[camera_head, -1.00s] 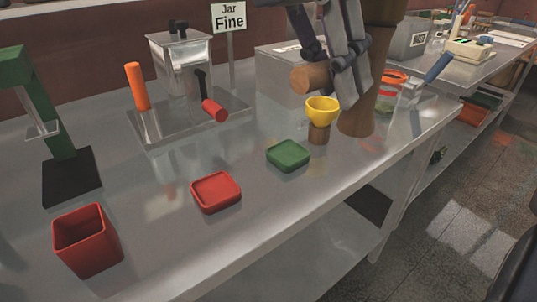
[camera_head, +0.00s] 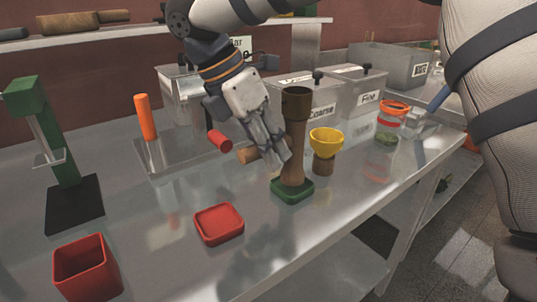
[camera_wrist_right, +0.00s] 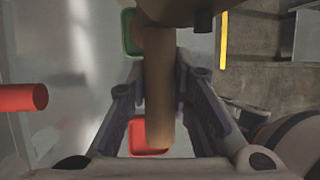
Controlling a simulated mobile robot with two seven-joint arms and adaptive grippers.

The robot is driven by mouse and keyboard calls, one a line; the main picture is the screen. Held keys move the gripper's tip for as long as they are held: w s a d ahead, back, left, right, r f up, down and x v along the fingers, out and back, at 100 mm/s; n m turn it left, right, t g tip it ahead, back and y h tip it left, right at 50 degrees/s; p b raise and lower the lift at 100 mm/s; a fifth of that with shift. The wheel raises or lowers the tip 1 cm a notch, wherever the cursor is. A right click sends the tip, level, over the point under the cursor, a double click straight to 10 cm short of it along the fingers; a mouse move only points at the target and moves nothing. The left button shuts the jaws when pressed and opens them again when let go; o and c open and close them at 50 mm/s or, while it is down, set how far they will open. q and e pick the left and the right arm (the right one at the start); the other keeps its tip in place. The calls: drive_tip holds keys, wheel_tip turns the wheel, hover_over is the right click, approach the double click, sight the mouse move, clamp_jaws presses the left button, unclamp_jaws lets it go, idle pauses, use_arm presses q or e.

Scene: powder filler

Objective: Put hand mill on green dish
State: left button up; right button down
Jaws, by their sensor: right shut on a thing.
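The hand mill (camera_head: 295,135) is a tall brown wooden cylinder with a dark top and a wooden side handle (camera_head: 248,155). It is upright, its foot over the small green dish (camera_head: 292,195); I cannot tell for sure whether the foot touches the dish. My right gripper (camera_head: 275,150) is shut on the handle, which runs between the fingers in the right wrist view (camera_wrist_right: 159,90). There the green dish (camera_wrist_right: 129,35) shows partly behind the mill. My left gripper is not in view.
A red dish (camera_head: 219,224) and a red box (camera_head: 88,270) stand to the left. A yellow cup (camera_head: 326,141) on a brown base stands close right of the mill. Labelled metal bins (camera_head: 357,100) are behind. The table front between the red and green dishes is clear.

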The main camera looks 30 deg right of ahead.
drive_tip(key=shift+f, duration=0.65)
drive_tip(key=shift+f, duration=0.15)
drive_tip(key=c, duration=1.4)
unclamp_jaws()
drive_tip(key=shift+c, duration=0.2)
drive_tip(key=v, duration=1.2)
